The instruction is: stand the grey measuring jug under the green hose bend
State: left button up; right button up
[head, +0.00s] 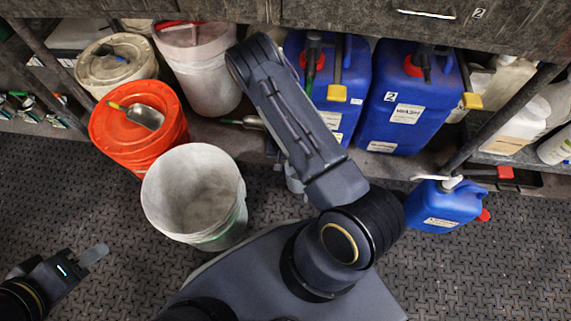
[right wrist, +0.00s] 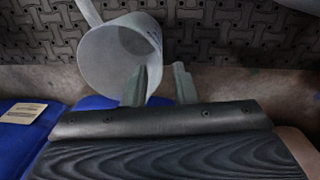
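The grey measuring jug (right wrist: 106,62) shows in the right wrist view with its open mouth and its handle at upper left. In the head view only a sliver of what looks like it (head: 296,181) shows beside my right arm. My right gripper (right wrist: 161,86) is open. One finger overlaps the jug's mouth and the other is to the right of its wall; I cannot tell if either touches. A green hose piece (head: 311,76), apparently the green hose bend, hangs at the left large blue canister, partly hidden by my arm. My left gripper (head: 94,256) is at lower left, away from the jug.
An empty white bucket (head: 231,218) stands on the floor left of my right arm. An orange-lidded bucket (head: 104,132) and other white buckets stand behind it. Large blue canisters (head: 402,88) line the shelf. A small blue canister (head: 436,211) is at right.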

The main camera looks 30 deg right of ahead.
jog(key=s+a+r+n+t+y+p, duration=0.1)
jog(key=a+r+t+y, duration=0.15)
jog(key=r, duration=1.45)
jog(key=a+r+t+y+p, duration=0.1)
jog(key=a+r+y, duration=0.25)
jog(key=r, duration=1.45)
jog(key=s+r+n+t+h, duration=0.1)
jog(key=s+r+n, duration=0.1)
jog(key=s+r, duration=0.3)
jog(key=s+a+r+n+t, duration=0.1)
jog(key=s+r, duration=0.5)
jog(key=s, duration=0.6)
jog(key=shift+s+a+n+h, duration=0.2)
jog(key=shift+n+h, duration=0.2)
jog(key=shift+n, duration=0.4)
jog(key=shift+r+t, duration=0.1)
jog(key=shift+t, duration=0.15)
notch_tip(320, 180, up, 33)
jog(key=p, duration=3.3)
jog(key=shift+r, duration=0.15)
